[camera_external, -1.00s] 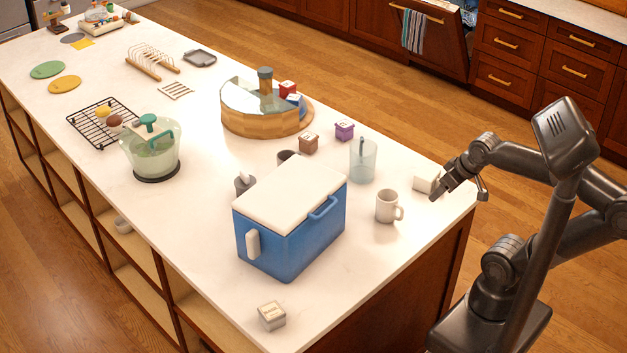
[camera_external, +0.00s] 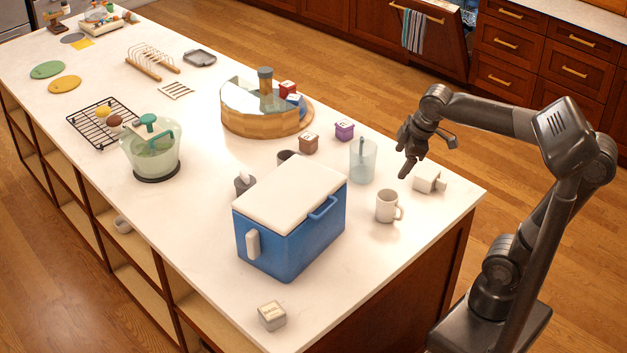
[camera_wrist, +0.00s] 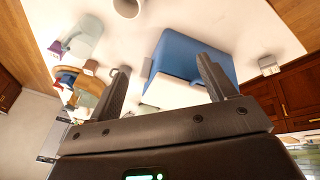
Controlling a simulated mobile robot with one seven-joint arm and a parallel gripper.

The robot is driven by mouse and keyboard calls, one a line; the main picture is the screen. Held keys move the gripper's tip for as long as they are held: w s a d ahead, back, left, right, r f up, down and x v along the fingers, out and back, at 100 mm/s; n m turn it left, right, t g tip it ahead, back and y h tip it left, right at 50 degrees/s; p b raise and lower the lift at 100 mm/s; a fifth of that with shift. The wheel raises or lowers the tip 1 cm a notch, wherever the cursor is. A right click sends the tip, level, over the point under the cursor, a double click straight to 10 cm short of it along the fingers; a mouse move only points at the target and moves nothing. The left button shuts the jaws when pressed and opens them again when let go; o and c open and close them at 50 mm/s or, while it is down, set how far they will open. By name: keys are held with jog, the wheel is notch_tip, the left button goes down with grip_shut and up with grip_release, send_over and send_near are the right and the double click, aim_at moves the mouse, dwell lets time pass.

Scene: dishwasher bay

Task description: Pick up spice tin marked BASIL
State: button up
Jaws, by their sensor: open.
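A small grey-white tin (camera_external: 272,316) with a pale label stands at the front of the island, in front of the blue cooler; its lettering is too small to read surely. It also shows at the right of the wrist view (camera_wrist: 268,65). Other tins are a brown one (camera_external: 309,144), a purple one (camera_external: 344,131), a red one (camera_external: 287,89) and a blue one (camera_external: 295,99). I cannot read their labels. My gripper (camera_external: 428,160) is open and empty above the island's right edge, far from the grey-white tin. Both fingers (camera_wrist: 163,64) show apart in the wrist view.
The blue cooler (camera_external: 290,235) stands between my gripper and the grey-white tin. A mug (camera_external: 387,206), a clear pitcher (camera_external: 363,162) and a white block-like object (camera_external: 428,181) stand near my arm.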

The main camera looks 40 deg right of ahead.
jog(key=w+a+r+n+g, duration=0.1)
jog(key=w+a+n, duration=0.2)
jog(key=a, duration=0.2)
jog(key=w+a+r+n, duration=0.1)
jog(key=w+a+n, duration=0.1)
jog(key=a+n, duration=0.3)
jog(key=n+g, duration=0.3)
jog(key=n, duration=1.4)
send_over(271, 310)
jog(key=s, duration=0.1)
jog(key=shift+h, duration=0.3)
notch_tip(271, 310, down, 23)
jog(key=shift+f, duration=0.15)
jog(key=shift+w+f, duration=0.25)
jog(key=shift+f, duration=1.25)
jog(key=shift+w+f, duration=0.2)
jog(key=shift+f, duration=1.25)
jog(key=shift+c, duration=0.5)
jog(key=c, duration=1)
